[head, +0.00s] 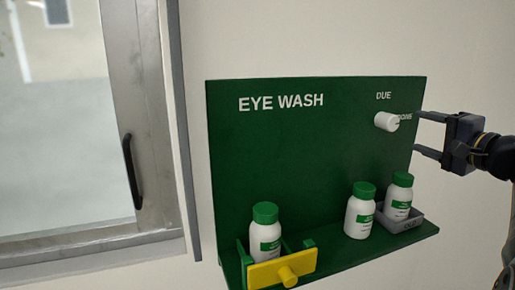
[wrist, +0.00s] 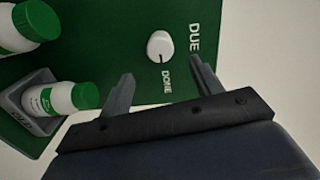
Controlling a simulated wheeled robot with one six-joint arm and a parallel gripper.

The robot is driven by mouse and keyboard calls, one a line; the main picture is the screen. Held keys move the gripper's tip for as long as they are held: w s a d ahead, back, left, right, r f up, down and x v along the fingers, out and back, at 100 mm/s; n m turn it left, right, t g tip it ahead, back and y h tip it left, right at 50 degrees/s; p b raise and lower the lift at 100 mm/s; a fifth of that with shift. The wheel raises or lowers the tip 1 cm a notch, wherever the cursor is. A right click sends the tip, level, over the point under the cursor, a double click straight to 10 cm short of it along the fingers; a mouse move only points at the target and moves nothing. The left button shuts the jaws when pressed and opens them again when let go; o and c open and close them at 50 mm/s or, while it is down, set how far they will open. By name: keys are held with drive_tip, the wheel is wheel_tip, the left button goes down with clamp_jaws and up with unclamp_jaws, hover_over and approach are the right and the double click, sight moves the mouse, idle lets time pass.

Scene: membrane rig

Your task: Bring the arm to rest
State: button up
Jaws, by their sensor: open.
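My gripper (head: 428,133) is open and empty at the right of the head view, beside the right edge of the green eye wash board (head: 285,155). A white knob (head: 386,121) on the board, near the words DUE and DONE, lies just left of my fingertips and apart from them. In the wrist view the knob (wrist: 160,46) shows beyond my two spread fingers (wrist: 157,77), with a dark mark on its face near DONE. Nothing is between the fingers.
A white green-capped bottle (head: 265,237) stands behind a yellow bar with a knob (head: 283,269) at the shelf's left. Another bottle (head: 360,213) stands beside a grey tray (head: 405,224) holding a third bottle (head: 399,196). A window with a black handle (head: 132,170) is at left.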

sight(394, 123)
drive_tip(key=p+x, duration=0.2)
drive_tip(key=x, duration=0.6)
drive_tip(key=shift+w+a+r, duration=0.1)
drive_tip(key=shift+w+a, duration=0.05)
drive_tip(key=shift+w, duration=0.15)
drive_tip(key=shift+f+n+b, duration=0.25)
drive_tip(key=shift+n+b, duration=0.05)
drive_tip(key=shift+n, duration=0.2)
drive_tip(key=shift+s+r+n, duration=0.1)
drive_tip(key=shift+s+n, duration=0.05)
drive_tip(key=shift+n, duration=0.65)
drive_tip(key=n, duration=0.3)
drive_tip(key=shift+b, duration=0.4)
drive_tip(key=n, duration=0.3)
drive_tip(key=shift+r+n, duration=0.1)
drive_tip(key=shift+n, duration=0.2)
drive_tip(key=n+p, duration=0.2)
drive_tip(key=n, duration=0.2)
drive_tip(key=n+p, duration=0.4)
drive_tip(key=shift+n+t, duration=0.3)
drive_tip(key=shift+b+v, duration=0.5)
drive_tip(key=shift+v, duration=0.6)
drive_tip(key=shift+s, duration=0.35)
